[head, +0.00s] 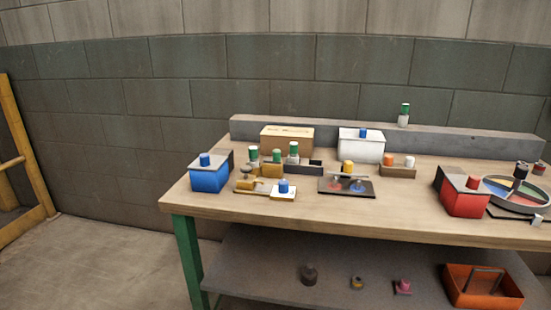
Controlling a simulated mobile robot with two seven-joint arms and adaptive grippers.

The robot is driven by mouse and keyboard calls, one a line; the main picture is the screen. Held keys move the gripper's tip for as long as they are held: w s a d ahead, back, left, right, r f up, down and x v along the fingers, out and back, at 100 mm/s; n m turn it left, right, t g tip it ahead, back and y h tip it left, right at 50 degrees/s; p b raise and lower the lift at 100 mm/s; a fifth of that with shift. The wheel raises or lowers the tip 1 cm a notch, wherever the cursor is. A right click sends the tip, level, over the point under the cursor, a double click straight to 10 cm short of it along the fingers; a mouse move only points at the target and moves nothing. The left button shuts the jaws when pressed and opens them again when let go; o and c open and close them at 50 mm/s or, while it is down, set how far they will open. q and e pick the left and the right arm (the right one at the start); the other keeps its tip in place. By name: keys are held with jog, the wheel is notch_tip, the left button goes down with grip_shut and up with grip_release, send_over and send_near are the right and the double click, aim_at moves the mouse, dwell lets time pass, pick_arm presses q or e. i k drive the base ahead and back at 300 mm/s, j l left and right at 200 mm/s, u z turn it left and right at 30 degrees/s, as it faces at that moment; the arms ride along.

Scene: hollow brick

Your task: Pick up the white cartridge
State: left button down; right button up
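A small white cylinder (409,161), which looks like the white cartridge, stands upright at the right end of a low brown holder (398,172). An orange cylinder (389,159) stands beside it in the same holder. The holder is towards the back of the wooden table (420,212), right of centre. The lower part of the white cylinder is hidden in the holder. Neither of my grippers shows in the head view.
A white box with a blue cap (361,149) stands behind and left of the holder. A dark plate with a yellow-capped piece (346,186) lies front left. A red box (463,196) and round coloured tray (516,193) stand right. Table front is clear between.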

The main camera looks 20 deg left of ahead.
aim_at(253, 161)
jog(key=j+z, duration=0.2)
jog(key=z, duration=0.2)
jog(key=j+z, duration=0.15)
jog(key=z, duration=0.2)
jog(key=j+z, duration=0.15)
jog(key=z, duration=0.25)
jog(key=k+j+z, duration=0.3)
jog(key=j, duration=0.2)
jog(key=k+j+z, duration=0.3)
jog(key=j, duration=0.15)
jog(key=k+j+z, duration=0.25)
jog(key=k+j, duration=0.5)
